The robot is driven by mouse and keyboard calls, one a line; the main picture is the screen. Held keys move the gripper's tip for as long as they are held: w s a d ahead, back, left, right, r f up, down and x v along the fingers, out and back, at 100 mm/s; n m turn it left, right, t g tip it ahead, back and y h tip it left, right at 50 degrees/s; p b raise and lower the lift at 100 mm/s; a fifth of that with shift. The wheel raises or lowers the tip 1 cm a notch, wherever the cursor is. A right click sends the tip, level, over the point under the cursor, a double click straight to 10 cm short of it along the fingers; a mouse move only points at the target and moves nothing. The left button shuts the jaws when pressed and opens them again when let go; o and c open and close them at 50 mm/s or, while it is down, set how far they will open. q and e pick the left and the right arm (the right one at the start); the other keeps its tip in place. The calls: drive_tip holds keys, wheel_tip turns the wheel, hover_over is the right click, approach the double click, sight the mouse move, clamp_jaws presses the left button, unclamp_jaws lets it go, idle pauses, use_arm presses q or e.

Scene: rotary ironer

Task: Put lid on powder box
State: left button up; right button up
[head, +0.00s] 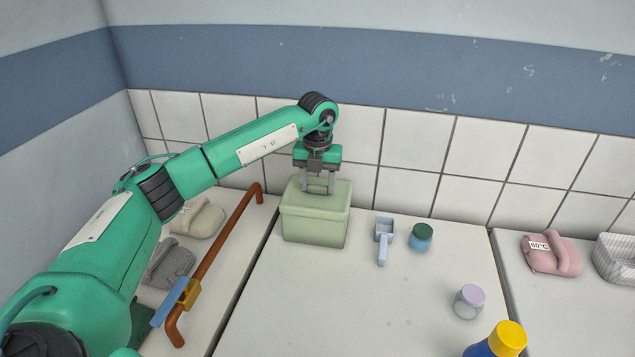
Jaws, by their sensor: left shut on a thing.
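The powder box (313,229) is a pale green box standing at the back left of the white worktop. Its matching pale green lid (335,197) lies over the top of the box, roughly level and lined up with it. I cannot tell whether a small gap is left between them. My left gripper (318,187) points down from above and is shut on the lid near its middle. The fingertips hide the part they grip. My right gripper is not in view.
A light blue scoop (383,239) and a teal jar with a green lid (421,237) stand right of the box. A lilac-capped jar (469,301) and a yellow-capped blue bottle (500,342) are nearer. An orange-brown rail (218,252) runs at the left. The front middle is clear.

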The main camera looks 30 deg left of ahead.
use_arm(q)
drive_tip(key=shift+f, duration=0.15)
drive_tip(key=o, duration=1.5)
drive_tip(key=shift+r+p, duration=1.85)
drive_tip(key=shift+r, duration=1.7)
